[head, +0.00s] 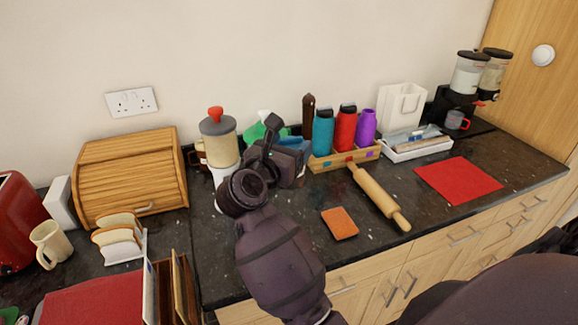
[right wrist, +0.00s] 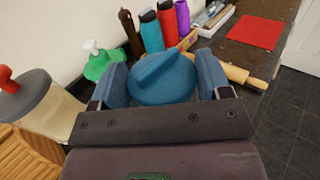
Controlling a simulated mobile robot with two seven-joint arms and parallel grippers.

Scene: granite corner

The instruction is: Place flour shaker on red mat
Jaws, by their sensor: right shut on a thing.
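The red mat (head: 458,180) lies flat and bare on the dark counter at the right; it also shows at the top right of the right wrist view (right wrist: 255,31). My right gripper (head: 283,158) is over the counter, left of the mat, near the back wall. In the right wrist view its two blue-grey fingers are closed on either side of a round blue-topped container, which I take to be the flour shaker (right wrist: 163,78). Its top has a raised ridge; its lower body is hidden. My left gripper is not in view.
A bottle rack (head: 345,160), a rolling pin (head: 378,197) and an orange sponge (head: 340,223) lie between gripper and mat. A white tray (head: 415,150) stands behind the mat. A grey-lidded canister (head: 219,145) and a bread box (head: 130,178) stand to the left.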

